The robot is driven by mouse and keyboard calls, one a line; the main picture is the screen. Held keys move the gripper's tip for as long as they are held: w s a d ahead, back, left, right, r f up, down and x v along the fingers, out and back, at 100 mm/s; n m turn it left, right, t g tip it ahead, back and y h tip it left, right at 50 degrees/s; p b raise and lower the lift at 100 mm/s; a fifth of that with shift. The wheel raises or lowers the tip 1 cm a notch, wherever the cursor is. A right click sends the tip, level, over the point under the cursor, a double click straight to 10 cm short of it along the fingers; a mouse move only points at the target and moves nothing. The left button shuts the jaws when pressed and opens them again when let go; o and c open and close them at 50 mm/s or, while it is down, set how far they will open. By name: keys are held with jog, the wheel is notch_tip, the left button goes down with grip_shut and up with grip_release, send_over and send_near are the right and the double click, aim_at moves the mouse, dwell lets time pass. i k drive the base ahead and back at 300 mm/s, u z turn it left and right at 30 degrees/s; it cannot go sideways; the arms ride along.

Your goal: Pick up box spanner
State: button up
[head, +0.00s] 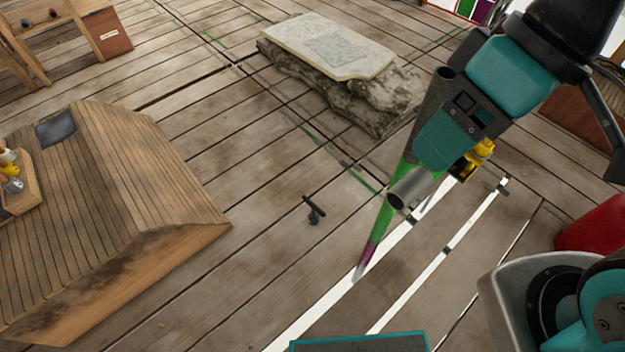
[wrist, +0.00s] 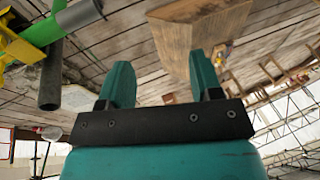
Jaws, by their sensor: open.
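A small dark T-shaped tool (head: 313,211) lies on the plank deck near the middle of the head view. It looks like the box spanner, a short body with a cross bar, but it is too small to be sure. My gripper (head: 428,158) hangs from the upper right, above and to the right of this tool and well apart from it. In the wrist view my gripper (wrist: 162,85) has its two teal fingers spread, with nothing held between them. I cannot make out the tool clearly in the wrist view.
A green pole (head: 381,232) with a pale tip and a grey tube (head: 408,188) stand close by my gripper. A wooden platform (head: 150,190) is at left, a stone block (head: 345,85) at the back. A red object (head: 597,228) is at right. Deck around the tool is clear.

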aim_at(314, 216)
jog(key=k, duration=0.5)
jog(key=u, duration=1.2)
jog(key=i, duration=1.85)
jog(key=z, duration=0.7)
